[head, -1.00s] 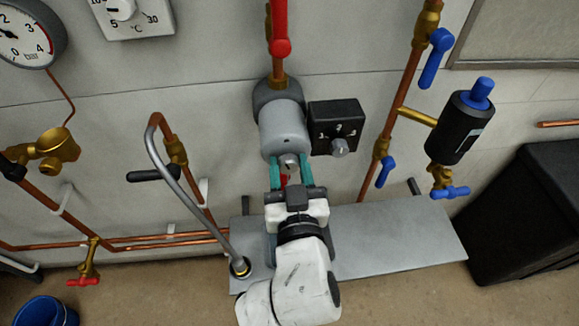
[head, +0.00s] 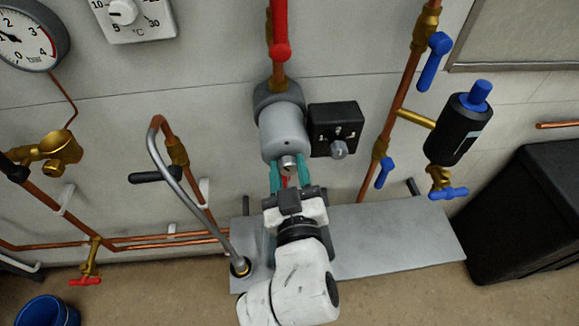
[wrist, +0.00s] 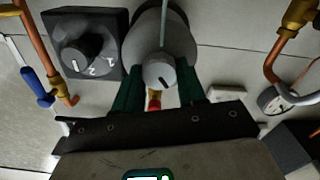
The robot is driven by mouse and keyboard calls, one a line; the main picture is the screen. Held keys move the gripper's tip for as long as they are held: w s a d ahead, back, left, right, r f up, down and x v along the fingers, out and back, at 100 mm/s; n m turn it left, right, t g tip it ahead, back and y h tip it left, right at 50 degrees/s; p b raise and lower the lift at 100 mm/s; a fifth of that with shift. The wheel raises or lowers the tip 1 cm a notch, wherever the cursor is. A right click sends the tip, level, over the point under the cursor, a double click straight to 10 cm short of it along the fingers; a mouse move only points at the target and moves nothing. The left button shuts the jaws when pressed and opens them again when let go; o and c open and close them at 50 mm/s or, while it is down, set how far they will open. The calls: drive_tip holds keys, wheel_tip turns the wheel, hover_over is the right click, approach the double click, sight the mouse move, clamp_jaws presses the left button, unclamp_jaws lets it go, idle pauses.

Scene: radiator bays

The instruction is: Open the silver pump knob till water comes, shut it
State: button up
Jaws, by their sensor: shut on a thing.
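The grey pump (head: 283,132) sits on the wall at centre, below a red-handled valve. Its small silver knob (head: 288,164) is at the lower front end. In the wrist view the knob's round face (wrist: 160,77) shows a short dark slot. My gripper (head: 289,175) has its green fingers on either side of the knob and is shut on it. In the wrist view the fingers (wrist: 160,92) flank the knob, and their contact surfaces are partly hidden. A bit of red and brass shows below the knob. I see no water at the knob.
A black dial box (head: 336,127) is close right of the pump. A bent pipe with a black lever (head: 154,176) is at left. A grey shelf (head: 395,240) lies below. Blue-handled valves (head: 436,60) and a black cylinder (head: 459,128) are at right.

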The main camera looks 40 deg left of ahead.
drive_tip(key=n+p, duration=0.2)
drive_tip(key=n, duration=0.3)
drive_tip(key=shift+s+n, duration=0.1)
drive_tip(key=shift+n, duration=0.2)
drive_tip(key=n+p, duration=0.1)
drive_tip(key=n, duration=0.3)
drive_tip(key=shift+a+f+n+p, duration=0.1)
drive_tip(key=shift+n+p, duration=0.2)
drive_tip(key=shift+n, duration=0.1)
drive_tip(key=o, duration=1)
drive_tip(key=shift+o, duration=0.2)
drive_tip(key=shift+s, duration=0.1)
drive_tip(key=p+v, duration=0.2)
drive_tip(key=v, duration=0.8)
drive_tip(key=shift+s+d, duration=0.25)
